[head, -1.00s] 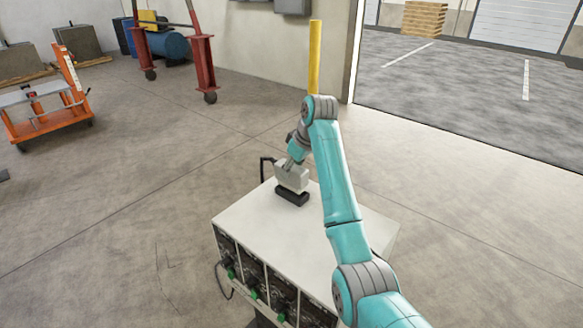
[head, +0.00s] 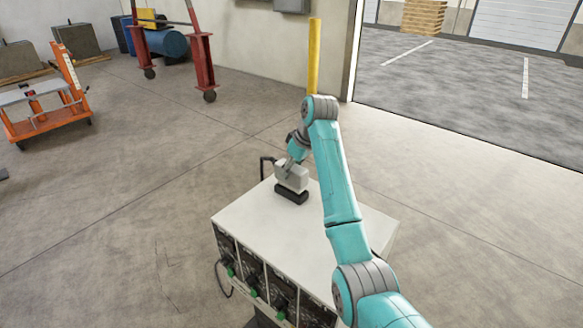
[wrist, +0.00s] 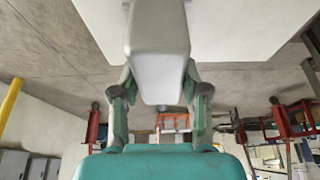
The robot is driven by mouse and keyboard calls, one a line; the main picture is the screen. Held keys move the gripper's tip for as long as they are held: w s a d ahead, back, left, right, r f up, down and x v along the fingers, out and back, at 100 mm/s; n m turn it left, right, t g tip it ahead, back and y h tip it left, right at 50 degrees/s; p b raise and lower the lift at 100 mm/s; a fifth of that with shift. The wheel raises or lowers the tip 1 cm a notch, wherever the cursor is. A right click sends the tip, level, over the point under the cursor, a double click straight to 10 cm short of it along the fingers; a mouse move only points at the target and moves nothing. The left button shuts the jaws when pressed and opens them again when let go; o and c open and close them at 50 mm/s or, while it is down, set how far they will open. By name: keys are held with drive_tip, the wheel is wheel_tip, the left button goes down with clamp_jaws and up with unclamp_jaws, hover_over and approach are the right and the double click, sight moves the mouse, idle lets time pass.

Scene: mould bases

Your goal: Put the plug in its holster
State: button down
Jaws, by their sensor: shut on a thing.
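The plug (head: 292,177) is a light grey block in my gripper, above the top of the white cabinet (head: 240,212). In the wrist view the plug (wrist: 157,45) fills the top middle, between my gripper's two fingers (wrist: 159,98), which are shut on it. In the head view my gripper (head: 294,167) is small and partly hidden by the plug and arm. A low black piece (head: 291,197), which looks like the holster, is right under the plug's lower end. I cannot tell whether the plug is inside it, touching it or just above it.
The cabinet's front has black panels with several green-ended connectors (head: 253,292) and cables. A black bar (head: 265,167) rises behind the cabinet's far left corner. A yellow post (head: 315,56), an orange lift cart (head: 48,110) and a red frame (head: 203,65) stand farther off.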

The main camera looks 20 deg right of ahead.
drive_tip(key=shift+f, duration=1.3)
idle(1.1)
drive_tip(key=shift+c, duration=2.4)
unclamp_jaws()
